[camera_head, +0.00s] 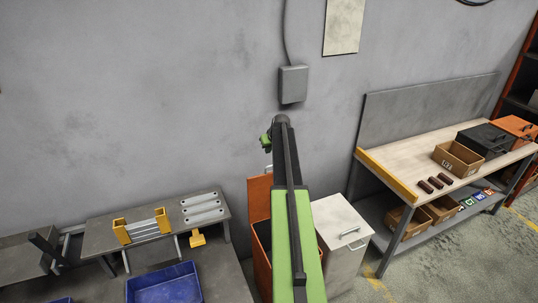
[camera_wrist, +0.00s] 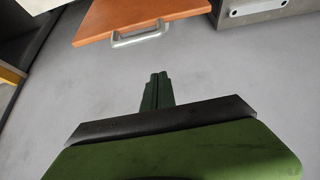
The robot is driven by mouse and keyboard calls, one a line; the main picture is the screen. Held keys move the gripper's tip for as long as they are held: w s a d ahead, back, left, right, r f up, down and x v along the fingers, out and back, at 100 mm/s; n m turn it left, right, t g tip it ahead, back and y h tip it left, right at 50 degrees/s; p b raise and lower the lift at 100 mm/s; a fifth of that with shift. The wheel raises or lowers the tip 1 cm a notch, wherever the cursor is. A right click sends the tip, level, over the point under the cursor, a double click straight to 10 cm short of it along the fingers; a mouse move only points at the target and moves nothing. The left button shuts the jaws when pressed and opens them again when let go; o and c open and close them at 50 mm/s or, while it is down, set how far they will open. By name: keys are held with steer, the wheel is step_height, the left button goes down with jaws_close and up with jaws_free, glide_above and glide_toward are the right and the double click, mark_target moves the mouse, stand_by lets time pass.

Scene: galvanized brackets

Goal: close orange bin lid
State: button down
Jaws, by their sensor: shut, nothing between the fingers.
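The orange bin (camera_head: 262,270) stands against the wall beside the white bin, partly hidden by my arm. Its orange lid (camera_head: 258,198) is raised at the back, and the dark inside of the bin shows. In the wrist view the orange lid (camera_wrist: 125,17) is at the top, with a metal handle (camera_wrist: 138,38) on its edge. My gripper (camera_wrist: 157,78) is shut and empty, below the handle in the picture and apart from it. In the head view my gripper (camera_head: 266,141) is near the wall, above the lid.
A white bin (camera_head: 342,232) with a closed lid stands right of the orange bin. Left are a grey bench (camera_head: 100,232) and a blue crate (camera_head: 165,284). Right is a workbench (camera_head: 400,157) with boxes. A grey wall box (camera_head: 293,84) is above my gripper.

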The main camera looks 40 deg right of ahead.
mark_target(269, 173)
steer(key=b+x, duration=0.3)
steer(key=x, duration=0.1)
steer(key=b+x, duration=0.3)
steer(key=x, duration=0.1)
steer(key=shift+s+f, duration=0.1)
steer(key=shift+f, duration=0.3)
steer(key=s, duration=0.1)
steer(key=s+a, duration=0.1)
steer(key=s, duration=0.2)
steer(key=shift+a+r, duration=0.15)
steer(key=shift+a, duration=0.2)
steer(key=shift+w, duration=0.1)
